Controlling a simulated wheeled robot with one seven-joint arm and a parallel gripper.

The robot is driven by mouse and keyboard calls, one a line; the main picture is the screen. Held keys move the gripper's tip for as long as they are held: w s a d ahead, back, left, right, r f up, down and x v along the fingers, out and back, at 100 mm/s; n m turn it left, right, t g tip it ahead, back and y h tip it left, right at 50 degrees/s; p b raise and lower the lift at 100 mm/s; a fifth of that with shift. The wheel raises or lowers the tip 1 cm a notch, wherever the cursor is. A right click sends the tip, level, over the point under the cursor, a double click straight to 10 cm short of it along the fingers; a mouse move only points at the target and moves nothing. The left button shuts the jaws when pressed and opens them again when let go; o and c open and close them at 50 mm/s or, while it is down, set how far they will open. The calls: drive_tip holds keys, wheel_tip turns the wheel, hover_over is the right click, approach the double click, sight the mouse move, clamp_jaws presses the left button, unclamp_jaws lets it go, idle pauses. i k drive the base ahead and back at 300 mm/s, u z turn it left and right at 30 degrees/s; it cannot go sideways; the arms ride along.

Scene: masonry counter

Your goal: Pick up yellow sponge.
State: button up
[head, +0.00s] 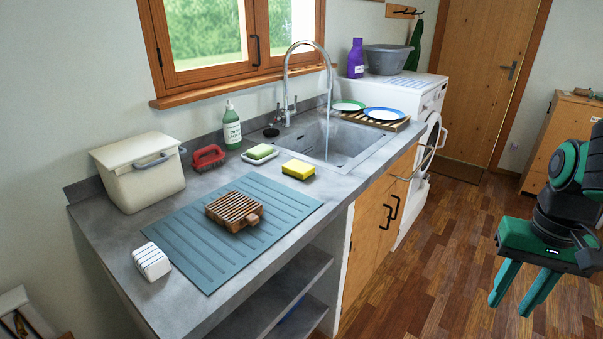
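The yellow sponge (299,169) lies flat on the grey counter, just left of the sink's front left corner. It is yellow on top with a dark layer along the bottom edge. A green bar in a light dish (260,154) sits close to its left. My gripper (520,304) hangs at the right edge of the head view, out over the wooden floor and well apart from the counter. Its two teal fingers point down and are spread, with nothing between them.
The sink (340,140) has a tall tap with running water. A red brush (208,157), a green bottle (232,126) and a lidded bin (138,172) stand behind. A wooden rack (235,210) and a striped block (151,261) are at the front. Plates (384,114) lie beyond the sink.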

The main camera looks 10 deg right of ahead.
sight(300, 171)
drive_tip(key=i, duration=1)
